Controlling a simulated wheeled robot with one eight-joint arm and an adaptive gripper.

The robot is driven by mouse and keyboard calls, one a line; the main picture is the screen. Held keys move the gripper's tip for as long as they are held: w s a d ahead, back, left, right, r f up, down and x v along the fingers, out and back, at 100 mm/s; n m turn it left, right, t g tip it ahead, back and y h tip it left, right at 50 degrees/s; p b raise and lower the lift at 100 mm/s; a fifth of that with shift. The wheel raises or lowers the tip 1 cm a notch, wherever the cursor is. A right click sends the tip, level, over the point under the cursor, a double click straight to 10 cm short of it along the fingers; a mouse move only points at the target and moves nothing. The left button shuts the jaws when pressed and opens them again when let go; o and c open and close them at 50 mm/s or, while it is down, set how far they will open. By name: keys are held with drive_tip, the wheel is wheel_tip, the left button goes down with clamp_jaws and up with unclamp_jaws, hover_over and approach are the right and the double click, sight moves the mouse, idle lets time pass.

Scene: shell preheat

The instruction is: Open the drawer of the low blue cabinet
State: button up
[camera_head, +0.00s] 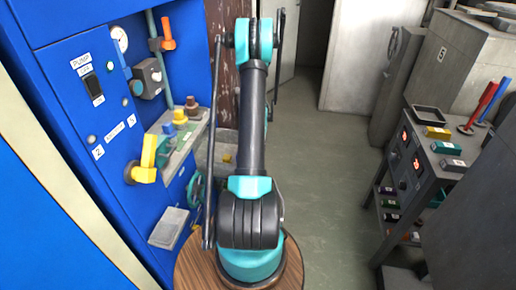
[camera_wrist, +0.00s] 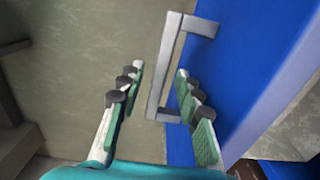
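In the wrist view, a blue front (camera_wrist: 235,60), which looks like the low cabinet's drawer, carries a grey bar handle (camera_wrist: 165,62). The handle stands off the front on two short end posts. My gripper (camera_wrist: 160,70) is open, with one finger on each side of the handle's bar. The bar shows between the fingers, and I see no clear contact; the exact depth is hard to tell. In the head view my arm hides its own gripper, and I cannot make out the low cabinet or its drawer there.
A tall blue panel (camera_head: 60,110) with switches, a gauge and a yellow handle (camera_head: 147,160) stands close on the left. A grey cart (camera_head: 420,165) with coloured blocks stands on the right. The green-grey floor (camera_head: 330,160) between them is open. A brown round top (camera_head: 195,268) is at the bottom.

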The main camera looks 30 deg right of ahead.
drive_tip(key=shift+r, duration=0.1)
wheel_tip(320, 180, up, 12)
idle(0.5)
idle(0.4)
